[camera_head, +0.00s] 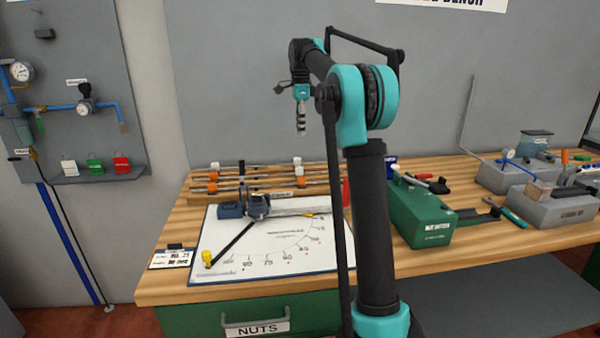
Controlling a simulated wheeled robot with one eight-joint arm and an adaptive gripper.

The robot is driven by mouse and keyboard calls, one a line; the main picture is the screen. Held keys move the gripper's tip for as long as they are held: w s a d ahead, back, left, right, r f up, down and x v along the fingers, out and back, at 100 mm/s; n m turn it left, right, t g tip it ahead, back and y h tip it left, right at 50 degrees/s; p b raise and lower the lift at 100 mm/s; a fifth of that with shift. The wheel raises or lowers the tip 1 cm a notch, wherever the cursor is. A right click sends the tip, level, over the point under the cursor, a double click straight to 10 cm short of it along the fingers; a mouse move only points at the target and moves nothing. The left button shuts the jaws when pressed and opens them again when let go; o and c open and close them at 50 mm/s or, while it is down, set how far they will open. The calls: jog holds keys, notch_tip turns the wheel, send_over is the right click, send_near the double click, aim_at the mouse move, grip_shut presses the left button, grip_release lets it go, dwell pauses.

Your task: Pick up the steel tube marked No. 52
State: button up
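Several thin steel tubes (268,181) lie side by side, roughly level, on a rack at the back left of the bench. Orange and white pieces sit along them. Their markings are too small to read, so I cannot tell which is No. 52. My gripper (301,128) hangs pointing down in the air, in front of the grey back panel and above the tubes in the picture. Its fingers are small and dark, and I cannot tell whether they are open or shut. I see nothing clearly held in it.
A white angle-marked board (215,262) with a blue clamp (258,206) and yellow-knobbed lever (208,258) lies in front of the tubes. A green box (420,215) stands right of my arm. Grey blocks (552,205) and tools crowd the right. Bare bench shows along the front.

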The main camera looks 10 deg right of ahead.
aim_at(300, 167)
notch_tip(300, 167, down, 15)
jog(key=shift+a+f, duration=0.1)
jog(key=shift+f, duration=0.05)
dwell(0.4)
grip_shut()
